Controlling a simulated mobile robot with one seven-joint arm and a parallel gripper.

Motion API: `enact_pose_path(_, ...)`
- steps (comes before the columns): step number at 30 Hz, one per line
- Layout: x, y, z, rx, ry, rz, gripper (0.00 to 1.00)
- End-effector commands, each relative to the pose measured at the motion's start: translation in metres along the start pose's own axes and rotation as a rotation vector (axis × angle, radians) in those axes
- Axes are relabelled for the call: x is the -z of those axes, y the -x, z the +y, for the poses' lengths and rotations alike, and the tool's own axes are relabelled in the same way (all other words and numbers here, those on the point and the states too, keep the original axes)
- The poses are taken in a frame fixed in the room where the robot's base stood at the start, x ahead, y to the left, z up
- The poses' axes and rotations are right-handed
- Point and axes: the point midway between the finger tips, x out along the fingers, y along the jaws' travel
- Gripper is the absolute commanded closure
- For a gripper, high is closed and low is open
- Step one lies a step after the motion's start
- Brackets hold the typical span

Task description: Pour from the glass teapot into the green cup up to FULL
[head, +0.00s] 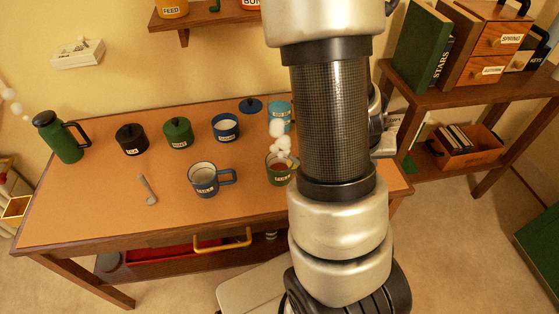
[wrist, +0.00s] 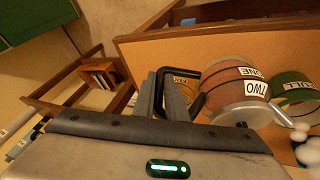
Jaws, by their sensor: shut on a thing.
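My gripper (wrist: 165,92) is shut on the black handle of the glass teapot in the wrist view. The glass teapot (wrist: 228,88) holds reddish-brown liquid and bears the marks ONE and TWO. Its spout points toward the lower right, by the green cup (wrist: 292,84), which bears a label. In the head view my arm hides the teapot and gripper. There the green cup (head: 273,180) stands upright on the desk at the arm's left, with brown-red content inside; its exact level is unclear. White puffs hang above it.
A spoon (head: 147,188) lies at left. The front left is clear.

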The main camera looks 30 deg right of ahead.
Motion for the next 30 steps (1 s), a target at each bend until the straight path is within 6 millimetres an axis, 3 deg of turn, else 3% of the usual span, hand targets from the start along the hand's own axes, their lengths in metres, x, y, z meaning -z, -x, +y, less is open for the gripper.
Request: enact_pose_path(30,0.007,0.015,0.002,-0.065,0.025,0.002,1.00)
